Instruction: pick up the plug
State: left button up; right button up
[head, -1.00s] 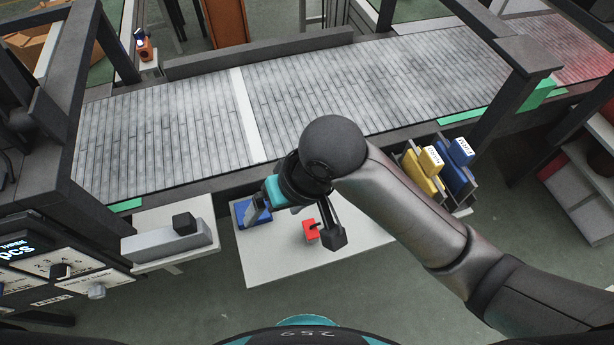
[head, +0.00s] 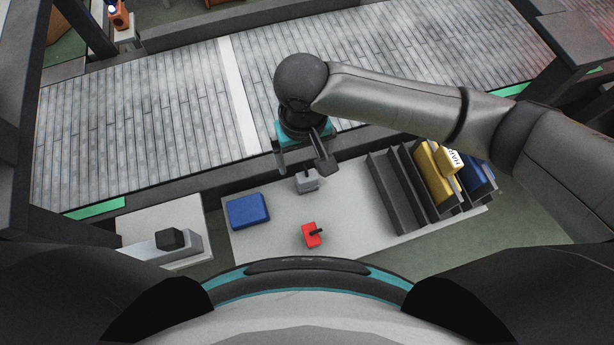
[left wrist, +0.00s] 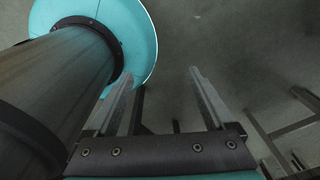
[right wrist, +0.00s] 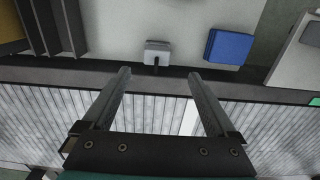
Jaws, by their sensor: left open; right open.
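A small grey block with a dark stub (head: 308,183) lies near the back edge of the white table; the right wrist view also shows it (right wrist: 157,54). A red block with a black stub (head: 311,236) lies nearer me. I cannot tell which of the two is the plug. My right gripper (head: 304,166) is open and empty, at the table's back edge by the grey block. In the right wrist view its fingers (right wrist: 159,75) point toward the grey block, which appears just beyond the tips. My left gripper (left wrist: 165,72) is open and empty, away from the table.
A blue box (head: 248,211) lies left on the white table (head: 270,245). A dark rack (head: 393,190) holding yellow and blue binders stands right. The conveyor (head: 140,130) runs behind. A side stand (head: 185,215) is at left. Bare table surrounds the red block.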

aim_at(307, 176)
jog(key=shift+f, duration=1.3)
jog(key=shift+f+b, duration=0.3)
jog(key=shift+f, duration=0.15)
jog(key=f, duration=0.2)
jog(key=f+b, duration=0.1)
jog(key=shift+w+d+f, duration=0.1)
jog(key=shift+d+f, duration=0.2)
jog(key=shift+f, duration=0.55)
pick_arm(q)
jog(key=shift+w+d+f, duration=0.1)
jog(key=shift+w+f, duration=0.75)
jog(key=shift+w, duration=0.1)
pick_arm(e)
jog(key=shift+c, duration=0.5)
pick_arm(q)
jog(key=shift+s, duration=0.15)
pick_arm(e)
jog(key=c, duration=1.4)
